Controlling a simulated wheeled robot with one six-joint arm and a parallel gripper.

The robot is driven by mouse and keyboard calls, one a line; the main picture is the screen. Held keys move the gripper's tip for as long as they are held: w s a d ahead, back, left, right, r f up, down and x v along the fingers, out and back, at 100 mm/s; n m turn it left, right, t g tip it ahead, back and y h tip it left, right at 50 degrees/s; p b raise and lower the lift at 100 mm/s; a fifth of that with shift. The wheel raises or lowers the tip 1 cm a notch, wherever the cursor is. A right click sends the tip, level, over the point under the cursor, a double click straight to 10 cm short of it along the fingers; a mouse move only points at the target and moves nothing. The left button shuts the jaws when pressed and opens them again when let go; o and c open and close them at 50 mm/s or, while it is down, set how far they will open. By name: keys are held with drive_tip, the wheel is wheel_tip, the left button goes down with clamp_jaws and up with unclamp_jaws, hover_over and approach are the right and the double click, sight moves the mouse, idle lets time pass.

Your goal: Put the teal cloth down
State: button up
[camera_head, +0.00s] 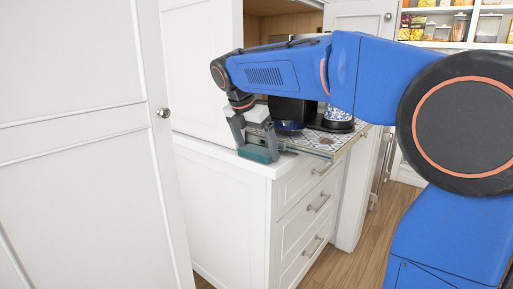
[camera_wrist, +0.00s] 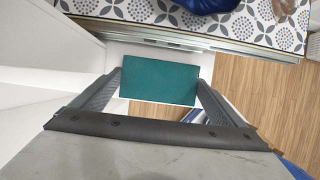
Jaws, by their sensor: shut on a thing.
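The teal cloth (camera_wrist: 159,81) is a flat rectangle in the wrist view, held between the two fingers of my gripper (camera_wrist: 158,88). In the head view the teal cloth (camera_head: 256,154) shows at the front corner of the white counter (camera_head: 225,157), between the fingertips of my gripper (camera_head: 258,151), which points down. The cloth is at or just above the counter top; I cannot tell whether it touches. My gripper is shut on the cloth.
A patterned pull-out shelf (camera_head: 328,142) stands out beside the counter, with a dark machine (camera_head: 290,110) and a blue-and-white patterned container (camera_head: 338,113) on it. A white door (camera_head: 85,140) is at the left. White drawers (camera_head: 312,205) are below the shelf, above wooden floor.

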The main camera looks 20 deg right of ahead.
drive_tip(key=shift+f, duration=0.2)
drive_tip(key=o, duration=0.7)
drive_tip(key=shift+f, duration=0.1)
drive_tip(key=shift+r, duration=0.35)
drive_tip(key=v, duration=1.2)
drive_tip(key=s+d+f+m+y, duration=0.1)
drive_tip(key=s+d+f+m, duration=0.3)
drive_tip(key=s+f+m, duration=0.4)
drive_tip(key=s+d+f+m+t+y, duration=0.1)
drive_tip(key=s+d+f+m, duration=0.3)
drive_tip(key=s+f+m, duration=0.4)
drive_tip(key=s+d+f+m+t+y, duration=0.1)
drive_tip(key=s+d+f+m, duration=0.3)
drive_tip(key=s+f+m, duration=0.5)
drive_tip(key=shift+s+f+y, duration=0.4)
drive_tip(key=shift+s+f, duration=2.3)
drive_tip(key=shift+f, duration=0.2)
